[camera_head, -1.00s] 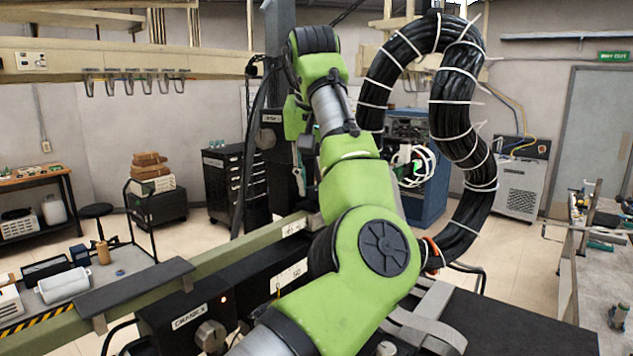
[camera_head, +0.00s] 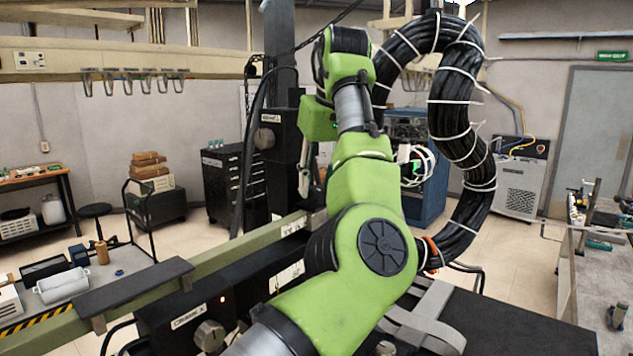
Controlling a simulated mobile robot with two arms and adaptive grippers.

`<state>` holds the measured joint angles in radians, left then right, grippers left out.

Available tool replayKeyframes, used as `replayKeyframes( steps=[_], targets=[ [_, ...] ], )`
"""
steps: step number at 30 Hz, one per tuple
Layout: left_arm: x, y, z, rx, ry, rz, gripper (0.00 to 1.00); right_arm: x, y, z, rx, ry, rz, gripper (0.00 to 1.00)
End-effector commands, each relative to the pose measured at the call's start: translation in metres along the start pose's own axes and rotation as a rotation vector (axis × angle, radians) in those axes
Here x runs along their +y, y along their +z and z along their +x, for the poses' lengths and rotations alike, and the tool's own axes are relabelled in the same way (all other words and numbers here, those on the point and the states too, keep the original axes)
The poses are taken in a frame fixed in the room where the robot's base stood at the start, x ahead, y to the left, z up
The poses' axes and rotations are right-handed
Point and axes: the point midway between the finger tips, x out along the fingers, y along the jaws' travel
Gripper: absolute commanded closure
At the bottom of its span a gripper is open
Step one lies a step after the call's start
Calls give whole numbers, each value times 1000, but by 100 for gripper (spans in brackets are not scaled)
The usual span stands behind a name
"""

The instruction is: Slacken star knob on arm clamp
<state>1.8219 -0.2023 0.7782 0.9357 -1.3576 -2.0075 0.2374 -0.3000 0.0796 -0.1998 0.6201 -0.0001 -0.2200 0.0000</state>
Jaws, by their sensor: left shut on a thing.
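My left arm rises from the bottom, and its green wrist (camera_head: 318,118) is turned to the far side, against the dark upright column (camera_head: 282,60). My left gripper (camera_head: 308,150) is mostly hidden below and behind the wrist. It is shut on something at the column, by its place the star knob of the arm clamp. The knob and the fingertips cannot be made out. A pale grey upright piece (camera_head: 303,178) shows just below the wrist. My right gripper is not in view.
A black box with a grey knob (camera_head: 267,138) is on the column, left of the wrist. Another knob (camera_head: 210,335) is on the low beam box. A thick black cable bundle (camera_head: 455,100) loops at right.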

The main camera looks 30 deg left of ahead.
Motion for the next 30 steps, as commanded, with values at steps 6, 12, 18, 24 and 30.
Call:
replayKeyframes(
  steps=[6, 12, 18, 24, 30],
  targets=[
    [2, -1, 0, 0, -76, -178, 93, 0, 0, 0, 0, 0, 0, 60],
    [4, -1, -1, 1, -131, -315, 93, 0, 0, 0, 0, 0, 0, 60],
    [4, -2, 0, 0, -166, -403, 93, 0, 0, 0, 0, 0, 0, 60],
    [5, -2, 0, 0, -185, -452, 93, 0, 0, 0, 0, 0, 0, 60],
    [5, -2, 0, 0, -192, -468, 93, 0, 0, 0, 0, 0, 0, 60]
  ],
)
